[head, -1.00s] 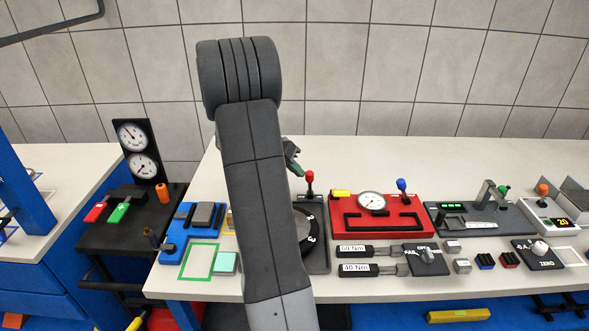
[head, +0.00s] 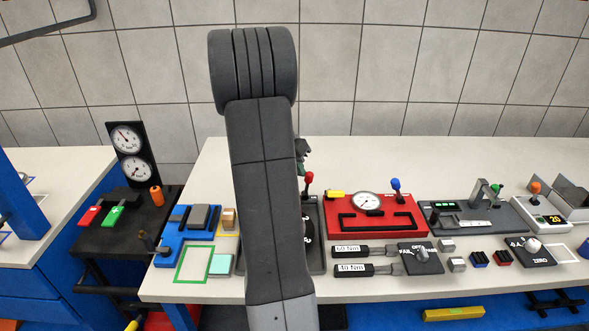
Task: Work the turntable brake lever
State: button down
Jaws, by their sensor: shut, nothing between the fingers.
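The turntable's dark numbered disc (head: 307,231) sits on a dark base plate (head: 319,262) at the bench's middle, mostly hidden behind my arm. A lever with a red knob (head: 308,177) stands upright at the back of that base; I take it for the brake lever. My gripper (head: 301,163) shows only as a small dark and green piece at the right edge of my arm. It is shut and empty, just above and left of the red knob in the picture. Whether it touches the lever cannot be told.
A red panel (head: 415,229) with a gauge and a blue-knobbed lever (head: 396,188) stands to the right. Two labelled wrenches (head: 380,250) lie in front of it. A blue fixture (head: 170,257) stands to the left. The bench behind the panels is clear.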

jog(key=shift+d+y, duration=0.8)
jog(key=shift+d, duration=0.4)
jog(key=shift+d+r, duration=0.1)
jog(key=shift+r, duration=0.1)
